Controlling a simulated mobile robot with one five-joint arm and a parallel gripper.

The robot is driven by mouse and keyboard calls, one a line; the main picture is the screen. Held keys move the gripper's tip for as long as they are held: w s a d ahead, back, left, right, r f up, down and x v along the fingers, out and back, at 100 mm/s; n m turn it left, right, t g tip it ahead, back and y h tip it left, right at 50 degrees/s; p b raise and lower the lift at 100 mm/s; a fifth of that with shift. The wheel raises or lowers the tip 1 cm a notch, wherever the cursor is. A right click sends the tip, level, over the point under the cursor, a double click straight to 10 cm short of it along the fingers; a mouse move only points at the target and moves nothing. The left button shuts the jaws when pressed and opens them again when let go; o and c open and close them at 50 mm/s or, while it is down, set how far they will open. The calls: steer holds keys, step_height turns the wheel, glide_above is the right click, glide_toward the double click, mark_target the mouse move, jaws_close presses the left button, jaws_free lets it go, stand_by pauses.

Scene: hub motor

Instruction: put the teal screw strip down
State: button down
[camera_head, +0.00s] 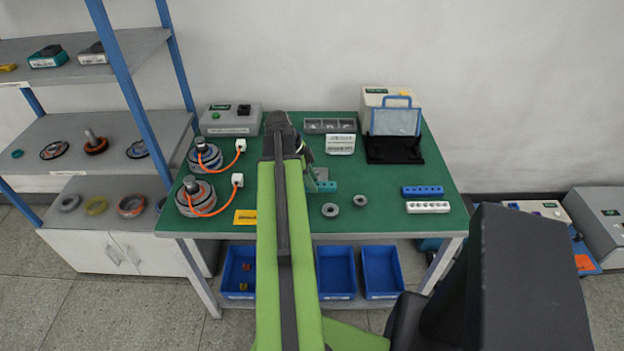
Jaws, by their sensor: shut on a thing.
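The teal screw strip (327,187) shows just right of my arm, over the middle of the green table (390,220). It is a small teal bar with dark holes, and its left part is hidden behind my arm and gripper. My gripper (318,180) is shut on the strip, with its fingers partly hidden by the green arm. The strip is at or close above the table top; I cannot tell whether it touches.
Two grey rings (331,210) lie just in front of the strip. A blue strip (422,191) and a white strip (428,207) lie at the right. Hub motors (196,198) with orange cables stand at the left. Green table between rings and blue strip is clear.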

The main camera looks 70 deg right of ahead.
steer(key=s+a+r+p, duration=0.2)
steer(key=s+r+p, duration=0.4)
steer(key=s, duration=0.5)
steer(key=shift+s+r, duration=0.25)
steer(key=shift+r, duration=0.5)
